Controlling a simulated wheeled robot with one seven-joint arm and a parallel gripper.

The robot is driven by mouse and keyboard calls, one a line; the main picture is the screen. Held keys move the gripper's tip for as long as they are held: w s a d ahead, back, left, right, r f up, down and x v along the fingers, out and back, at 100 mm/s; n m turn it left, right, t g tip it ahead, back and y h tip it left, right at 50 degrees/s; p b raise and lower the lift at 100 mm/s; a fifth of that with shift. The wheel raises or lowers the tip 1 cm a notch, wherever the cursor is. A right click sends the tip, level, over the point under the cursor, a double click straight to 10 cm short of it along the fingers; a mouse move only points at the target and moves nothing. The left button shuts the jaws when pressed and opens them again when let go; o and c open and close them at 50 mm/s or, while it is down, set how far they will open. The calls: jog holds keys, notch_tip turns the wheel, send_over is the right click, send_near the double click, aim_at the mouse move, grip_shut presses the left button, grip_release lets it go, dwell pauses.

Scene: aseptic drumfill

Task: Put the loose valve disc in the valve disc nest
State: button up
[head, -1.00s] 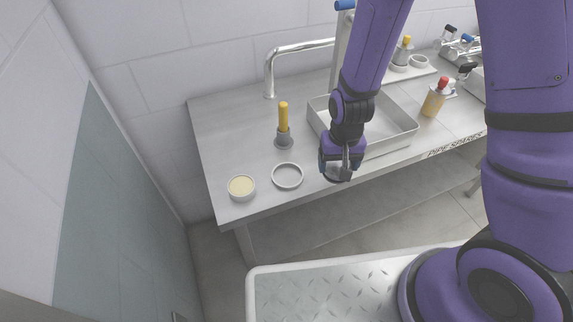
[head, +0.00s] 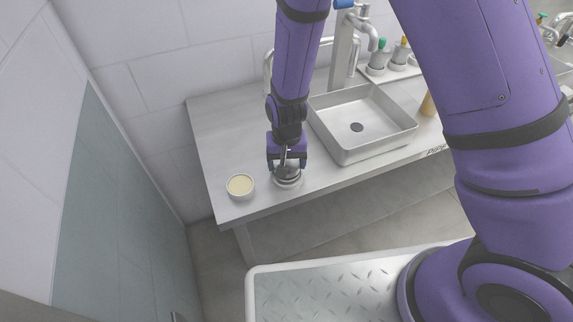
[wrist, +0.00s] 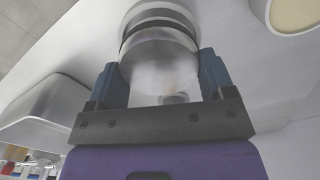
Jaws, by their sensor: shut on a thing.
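My gripper (head: 287,166) is shut on the loose valve disc (head: 289,173), a round grey metal piece. In the wrist view the disc (wrist: 160,62) sits between the two blue fingers, with a dark band around its edge. The disc is over the valve disc nest (head: 291,186), a pale metal ring on the bench, and hides most of it. In the wrist view curved metal rims show just beyond the disc. I cannot tell whether the disc is seated in the ring or slightly above it.
A round dish with a cream-coloured inside (head: 241,186) stands close to the left of the nest. A square metal basin (head: 360,125) is to the right, with a tap (head: 345,50) behind it. The bench's (head: 220,130) left back area is clear.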

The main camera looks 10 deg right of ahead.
jog(key=shift+f, duration=0.85)
jog(key=shift+f, duration=0.15)
jog(key=o, duration=1.1)
jog(key=shift+o, duration=0.2)
